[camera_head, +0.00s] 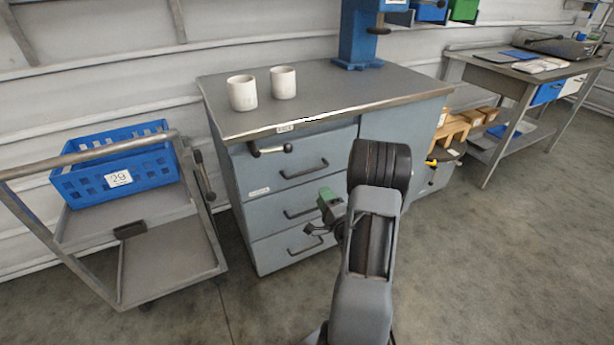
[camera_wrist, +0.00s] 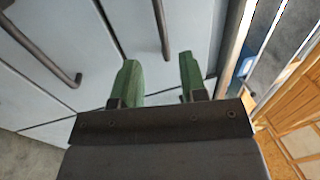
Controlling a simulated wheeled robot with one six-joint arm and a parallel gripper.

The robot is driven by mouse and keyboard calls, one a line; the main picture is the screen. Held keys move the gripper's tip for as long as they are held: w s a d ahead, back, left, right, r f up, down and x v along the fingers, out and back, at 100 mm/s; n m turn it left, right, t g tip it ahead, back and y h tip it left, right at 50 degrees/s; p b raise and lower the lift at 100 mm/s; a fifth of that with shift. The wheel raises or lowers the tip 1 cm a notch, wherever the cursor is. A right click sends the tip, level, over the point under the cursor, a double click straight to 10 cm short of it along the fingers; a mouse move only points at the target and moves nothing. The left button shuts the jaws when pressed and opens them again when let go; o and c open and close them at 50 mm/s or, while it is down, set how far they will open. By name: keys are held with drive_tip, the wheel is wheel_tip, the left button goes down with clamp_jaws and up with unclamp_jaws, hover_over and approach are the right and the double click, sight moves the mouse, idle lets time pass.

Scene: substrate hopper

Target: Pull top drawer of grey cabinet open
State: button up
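The grey cabinet (camera_head: 262,180) stands at the centre of the head view, with three drawers that look shut. The top drawer (camera_head: 265,172) has a dark bar handle (camera_head: 304,171). The middle handle (camera_head: 303,212) and the lower handle (camera_head: 306,246) are below it. My gripper (camera_head: 328,206), with green fingers, is in front of the cabinet, right of the middle handle and lower than the top one. In the wrist view my gripper (camera_wrist: 159,78) is open and empty; one bar handle (camera_wrist: 161,28) lies beyond the finger gap, another (camera_wrist: 45,52) to the left. I cannot tell which drawers these belong to.
Two white mugs (camera_head: 243,93) (camera_head: 283,82) and a blue machine (camera_head: 358,35) stand on the cabinet top. A trolley (camera_head: 150,262) with a blue crate (camera_head: 118,168) is at the left. Wooden boxes (camera_head: 455,128) are at the right. The floor (camera_head: 480,260) at the right front is clear.

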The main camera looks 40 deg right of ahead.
sight(307, 172)
drive_tip(key=b+x, duration=0.1)
drive_tip(key=x, duration=1.1)
drive_tip(key=shift+s, duration=0.1)
drive_tip(key=shift+c, duration=0.2)
clamp_jaws()
